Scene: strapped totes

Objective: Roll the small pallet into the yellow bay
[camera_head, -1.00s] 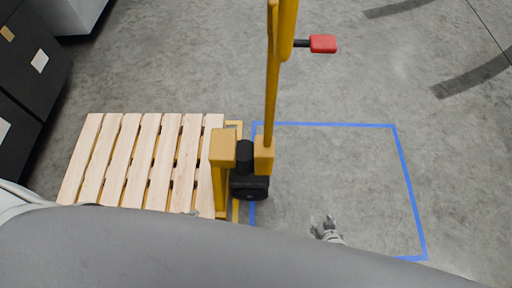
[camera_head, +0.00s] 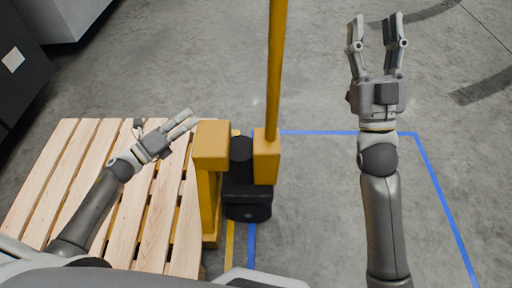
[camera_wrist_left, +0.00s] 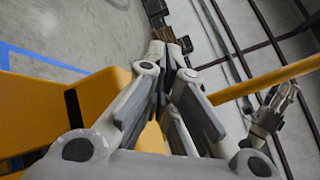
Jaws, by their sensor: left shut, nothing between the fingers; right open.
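The small pallet (camera_head: 62,170) of light wooden slats lies at the left in the head view. A yellow pallet jack (camera_head: 211,147) with a black base and a tall yellow handle bar (camera_head: 275,65) stands at its right end. A yellow floor line (camera_head: 230,245) shows beside the jack; the rest of the yellow bay is hidden or out of view. My left gripper (camera_head: 188,122) is shut and empty above the pallet, left of the jack. My right gripper (camera_head: 376,20) is open and empty, right of the handle bar. The handle's top is out of view.
A blue floor outline (camera_head: 430,170) lies right of the jack, with bare concrete inside it. Dark boxes (camera_head: 18,65) and a grey block (camera_head: 65,25) stand at the upper left. The floor beyond the pallet is clear.

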